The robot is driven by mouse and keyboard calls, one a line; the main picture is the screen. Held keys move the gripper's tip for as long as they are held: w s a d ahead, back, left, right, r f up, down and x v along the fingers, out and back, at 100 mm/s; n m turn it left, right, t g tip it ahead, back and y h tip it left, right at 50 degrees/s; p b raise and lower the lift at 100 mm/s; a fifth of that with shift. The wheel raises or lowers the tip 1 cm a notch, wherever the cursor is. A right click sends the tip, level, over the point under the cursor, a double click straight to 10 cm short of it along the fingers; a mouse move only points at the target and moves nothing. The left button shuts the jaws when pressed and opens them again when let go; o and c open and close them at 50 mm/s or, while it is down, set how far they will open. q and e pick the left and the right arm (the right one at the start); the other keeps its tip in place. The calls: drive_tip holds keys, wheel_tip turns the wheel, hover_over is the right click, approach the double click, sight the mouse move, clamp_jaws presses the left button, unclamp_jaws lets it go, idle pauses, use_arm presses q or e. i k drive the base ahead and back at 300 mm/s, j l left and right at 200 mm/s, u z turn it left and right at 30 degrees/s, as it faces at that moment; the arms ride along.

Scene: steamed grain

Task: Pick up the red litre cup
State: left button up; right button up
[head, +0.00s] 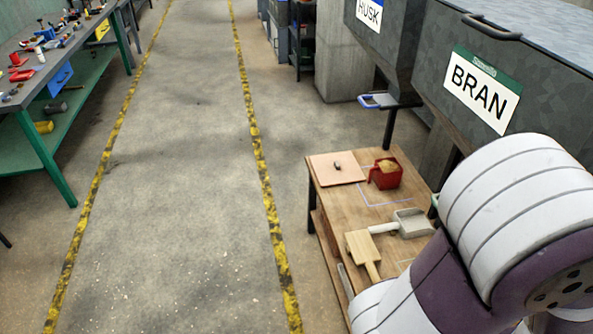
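The red litre cup (386,175) stands upright on the wooden table at the right, near its far edge. My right arm comes in at the lower right and covers the near right part of the table. Neither my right gripper nor my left gripper shows in the head view.
The wooden table (354,216) also bears a pinkish board (336,169) with a small dark object, a pale scoop (410,223) and a wooden paddle (360,250). The floor aisle (180,190) is clear. A cluttered green workbench (70,100) stands left.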

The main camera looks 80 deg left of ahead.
sight(383, 174)
drive_tip(key=i+u, duration=0.1)
drive_tip(key=u, duration=2.2)
drive_tip(key=z, duration=3.25)
drive_tip(key=k+j+u, duration=0.1)
drive_tip(key=u, duration=1.55)
drive_tip(key=l+u, duration=0.1)
drive_tip(key=u, duration=1.5)
drive_tip(key=z, duration=0.65)
drive_tip(key=i+j+z, duration=0.3)
drive_tip(key=j, duration=0.15)
drive_tip(key=j+z, duration=0.35)
drive_tip(key=i+j+z, duration=0.1)
drive_tip(key=j+z, duration=0.2)
drive_tip(key=j, duration=0.3)
drive_tip(key=j+z, duration=0.3)
drive_tip(key=j, duration=0.2)
drive_tip(key=i, duration=0.05)
